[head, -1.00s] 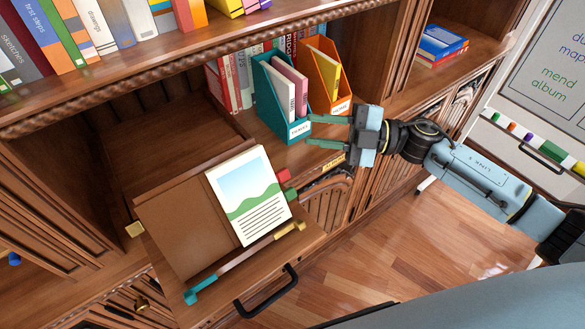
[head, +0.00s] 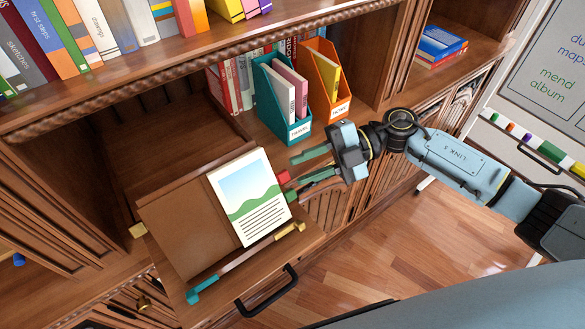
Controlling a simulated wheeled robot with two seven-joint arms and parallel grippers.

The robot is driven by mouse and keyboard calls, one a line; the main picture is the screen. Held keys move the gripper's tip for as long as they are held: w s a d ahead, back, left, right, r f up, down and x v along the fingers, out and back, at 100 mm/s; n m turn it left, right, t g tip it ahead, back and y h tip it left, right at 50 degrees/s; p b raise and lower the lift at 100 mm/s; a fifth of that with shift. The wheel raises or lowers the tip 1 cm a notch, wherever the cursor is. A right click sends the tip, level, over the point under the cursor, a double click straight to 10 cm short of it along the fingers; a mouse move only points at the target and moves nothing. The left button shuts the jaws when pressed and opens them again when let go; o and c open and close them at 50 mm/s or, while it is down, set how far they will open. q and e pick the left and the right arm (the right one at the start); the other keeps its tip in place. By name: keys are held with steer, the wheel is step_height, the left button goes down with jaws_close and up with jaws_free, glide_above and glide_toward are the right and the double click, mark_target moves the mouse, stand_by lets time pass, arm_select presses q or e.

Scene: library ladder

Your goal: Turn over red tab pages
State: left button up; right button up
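An open book lies on a slanted wooden stand on the pull-out board. Its bare brown left side (head: 188,225) faces up, and its right page (head: 245,195) shows a green hill picture and lines of text. Red tabs (head: 283,177) stick out from the right page's right edge. My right gripper (head: 290,178) comes in from the right with its green fingers spread apart, the tips at the red tabs. I cannot tell whether the fingers touch the tabs. My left gripper is not in view.
A teal file box (head: 284,105) and an orange file box (head: 326,85) stand on the shelf behind. A ribbon-like strip with a teal end (head: 196,294) lies along the stand's front ledge. A black handle (head: 270,292) is on the board's front. Open floor lies to the right.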

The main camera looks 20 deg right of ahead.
mark_target(260, 195)
steer(key=shift+x, duration=1.6)
jaws_close()
